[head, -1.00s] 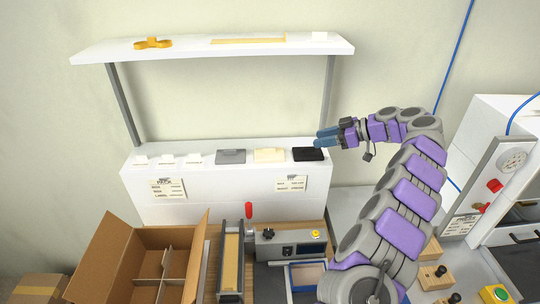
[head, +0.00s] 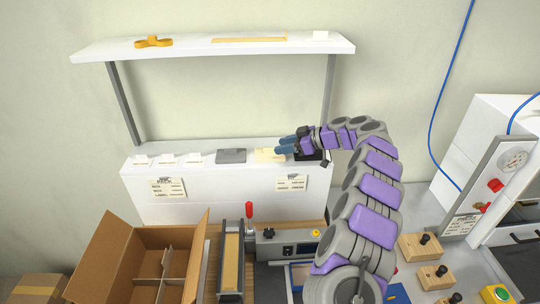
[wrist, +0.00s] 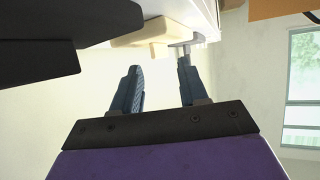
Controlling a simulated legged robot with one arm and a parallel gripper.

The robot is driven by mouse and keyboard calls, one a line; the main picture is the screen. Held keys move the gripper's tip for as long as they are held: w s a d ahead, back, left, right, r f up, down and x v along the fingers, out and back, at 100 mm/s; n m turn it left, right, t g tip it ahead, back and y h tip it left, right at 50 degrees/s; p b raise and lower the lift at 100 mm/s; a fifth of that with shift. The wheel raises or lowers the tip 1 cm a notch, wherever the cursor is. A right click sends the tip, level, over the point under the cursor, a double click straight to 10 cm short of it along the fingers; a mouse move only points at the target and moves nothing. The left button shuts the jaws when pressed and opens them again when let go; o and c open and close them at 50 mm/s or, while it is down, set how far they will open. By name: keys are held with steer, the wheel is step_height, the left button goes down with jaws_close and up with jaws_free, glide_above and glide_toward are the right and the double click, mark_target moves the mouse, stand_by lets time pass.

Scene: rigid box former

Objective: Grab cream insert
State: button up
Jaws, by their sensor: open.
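The cream insert (head: 267,156) lies on the white lower shelf, between the grey insert (head: 231,156) and the black one. In the wrist view the cream insert (wrist: 142,36) is at the top, beyond my fingertips and apart from them. My gripper (head: 284,145) is at the right end of the cream insert in the head view; the wrist view shows the gripper (wrist: 160,78) open with nothing between its fingers. The black insert (head: 315,156) is partly hidden behind my gripper and wrist; a large dark shape fills the upper left of the wrist view.
Several small white pieces (head: 166,158) lie left on the lower shelf (head: 140,180). An upper shelf (head: 110,50) hangs above, on posts. Below stand an open cardboard box (head: 105,262) with dividers and a small machine with a red-knobbed lever (head: 249,211).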

mark_target(270, 152)
steer(key=x, duration=0.3)
steer(key=shift+w+a+f, duration=0.15)
steer(key=shift+a+f, duration=0.1)
steer(key=shift+c, duration=0.2)
jaws_close()
